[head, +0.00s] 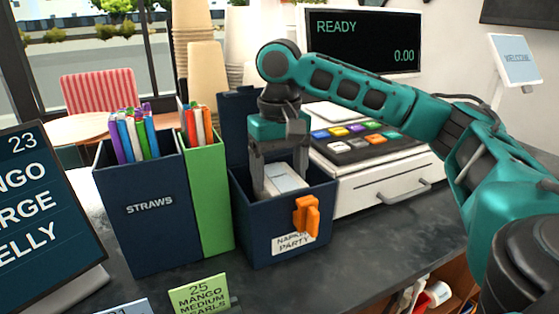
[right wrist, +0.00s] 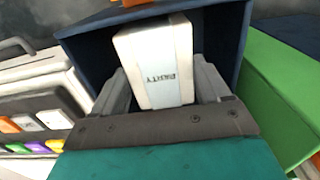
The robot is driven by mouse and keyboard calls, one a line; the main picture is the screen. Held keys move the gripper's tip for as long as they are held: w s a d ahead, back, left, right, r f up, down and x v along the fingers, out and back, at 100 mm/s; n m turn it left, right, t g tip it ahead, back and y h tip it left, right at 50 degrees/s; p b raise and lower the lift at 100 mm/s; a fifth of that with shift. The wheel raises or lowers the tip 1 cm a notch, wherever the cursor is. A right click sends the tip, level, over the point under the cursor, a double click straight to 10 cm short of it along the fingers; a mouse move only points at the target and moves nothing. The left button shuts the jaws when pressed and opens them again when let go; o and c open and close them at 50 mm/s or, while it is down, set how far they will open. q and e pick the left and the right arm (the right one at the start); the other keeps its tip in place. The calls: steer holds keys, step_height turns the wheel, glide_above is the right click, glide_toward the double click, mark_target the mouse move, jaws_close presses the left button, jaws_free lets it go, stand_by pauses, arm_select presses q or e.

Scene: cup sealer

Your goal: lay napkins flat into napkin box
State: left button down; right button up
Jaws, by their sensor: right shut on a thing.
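The napkin box (head: 262,237) is a dark blue open box with an orange clip and a label reading "NAPKIN PARTY"; it stands on the dark counter. My right gripper (head: 279,178) reaches down into it from above, with its fingers inside the walls. It is shut on a white napkin pack (head: 287,180), which lies between the fingers. In the right wrist view the napkin pack (right wrist: 157,60) shows a band reading "PARTY", and the napkin box (right wrist: 222,45) surrounds it. Whether the pack touches the box floor is hidden. My left gripper is not in view.
A blue straws box (head: 150,235) and a green box (head: 214,200) stand close on the left. The cash register (head: 375,185) stands close on the right. A small green sign (head: 199,294) stands in front, and stacked cups (head: 205,80) stand behind.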

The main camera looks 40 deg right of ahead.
steer(key=shift+f, duration=2.15)
steer(key=o, duration=1.1)
